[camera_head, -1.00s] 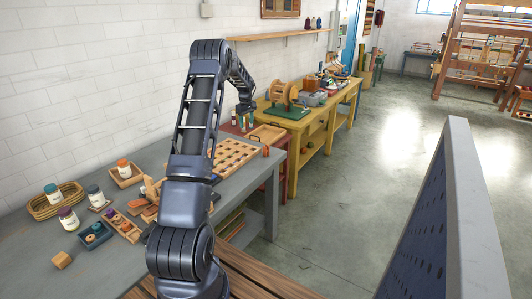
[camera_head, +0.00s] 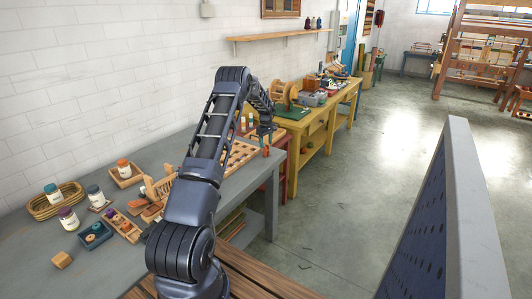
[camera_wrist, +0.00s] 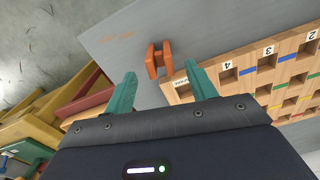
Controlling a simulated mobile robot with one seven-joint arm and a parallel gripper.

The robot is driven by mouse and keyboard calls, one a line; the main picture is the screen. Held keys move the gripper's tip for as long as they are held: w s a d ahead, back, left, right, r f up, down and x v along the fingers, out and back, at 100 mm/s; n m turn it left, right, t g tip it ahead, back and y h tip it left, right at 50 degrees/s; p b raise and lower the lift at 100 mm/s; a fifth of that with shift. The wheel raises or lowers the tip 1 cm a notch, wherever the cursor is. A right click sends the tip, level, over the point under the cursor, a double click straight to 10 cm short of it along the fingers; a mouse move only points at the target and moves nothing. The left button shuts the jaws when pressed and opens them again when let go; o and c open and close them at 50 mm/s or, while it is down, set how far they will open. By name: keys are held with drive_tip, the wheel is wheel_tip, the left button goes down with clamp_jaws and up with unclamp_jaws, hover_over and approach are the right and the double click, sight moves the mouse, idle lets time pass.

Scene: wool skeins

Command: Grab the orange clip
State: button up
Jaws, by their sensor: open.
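The orange clip (camera_wrist: 166,54) stands on the grey table beside the end of the wooden slotted board, in the wrist view. In the head view it is a small orange shape (camera_head: 266,152) near the table's far right corner, just below my gripper (camera_head: 264,136). In the wrist view my gripper (camera_wrist: 160,76) is open, with one teal finger either side of the clip's line and the clip just past the tips. Nothing is between the fingers.
The wooden board (camera_wrist: 245,70) with numbered square slots lies close to the right finger. The bare grey table (camera_wrist: 130,36) is free around the clip's other sides. Jars, a basket (camera_head: 47,208) and small trays stand at the table's left.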

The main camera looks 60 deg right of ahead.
sight(266, 149)
wheel_tip(266, 149, down, 5)
drive_tip(key=shift+s+f, duration=0.1)
drive_tip(key=c, duration=1)
drive_tip(key=shift+c, duration=0.2)
